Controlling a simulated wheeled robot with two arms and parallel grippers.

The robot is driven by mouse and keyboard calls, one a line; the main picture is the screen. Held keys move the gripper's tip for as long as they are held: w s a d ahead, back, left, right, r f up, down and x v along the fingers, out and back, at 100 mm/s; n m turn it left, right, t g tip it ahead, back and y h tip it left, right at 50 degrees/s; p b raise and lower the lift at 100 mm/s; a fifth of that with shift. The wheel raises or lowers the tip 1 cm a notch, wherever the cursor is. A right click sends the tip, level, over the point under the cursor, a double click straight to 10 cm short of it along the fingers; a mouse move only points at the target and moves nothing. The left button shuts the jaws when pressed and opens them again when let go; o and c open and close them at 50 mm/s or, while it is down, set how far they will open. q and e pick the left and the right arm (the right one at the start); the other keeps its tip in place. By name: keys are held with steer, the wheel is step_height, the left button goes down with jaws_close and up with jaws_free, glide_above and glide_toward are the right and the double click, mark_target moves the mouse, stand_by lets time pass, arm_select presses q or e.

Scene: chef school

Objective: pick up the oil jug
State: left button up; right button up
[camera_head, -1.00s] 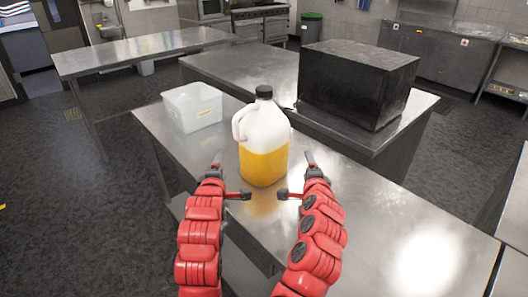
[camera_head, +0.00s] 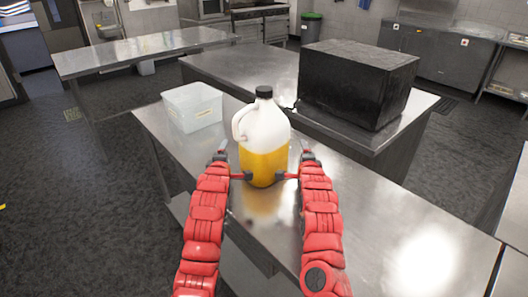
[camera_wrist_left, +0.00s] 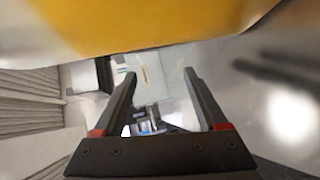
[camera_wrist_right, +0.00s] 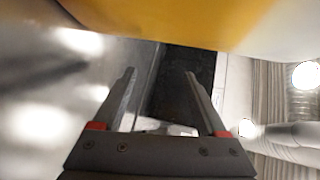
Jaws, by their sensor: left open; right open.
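The oil jug (camera_head: 264,140) stands upright on the steel table, with a black cap, a white upper part, a handle on its left and yellow oil below. My left gripper (camera_head: 235,162) is open at the jug's left side, and my right gripper (camera_head: 292,162) is open at its right side. The jug's yellow lower part fills the top of the left wrist view (camera_wrist_left: 160,22) and of the right wrist view (camera_wrist_right: 180,20). The gaps between the fingers look empty in both wrist views. Whether any finger touches the jug I cannot tell.
A clear plastic container (camera_head: 193,112) stands left of the jug on the same steel table (camera_head: 375,215). A large black box (camera_head: 350,85) sits on the counter behind, to the right. The table's right part is clear.

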arm_select(q)
steer(key=shift+w, duration=0.2)
arm_select(e)
steer(key=shift+w, duration=0.2)
arm_select(q)
steer(key=shift+d, duration=0.75)
arm_select(e)
steer(key=shift+a, duration=0.75)
arm_select(q)
steer(key=shift+d+f, duration=0.1)
arm_select(e)
steer(key=shift+a, duration=0.1)
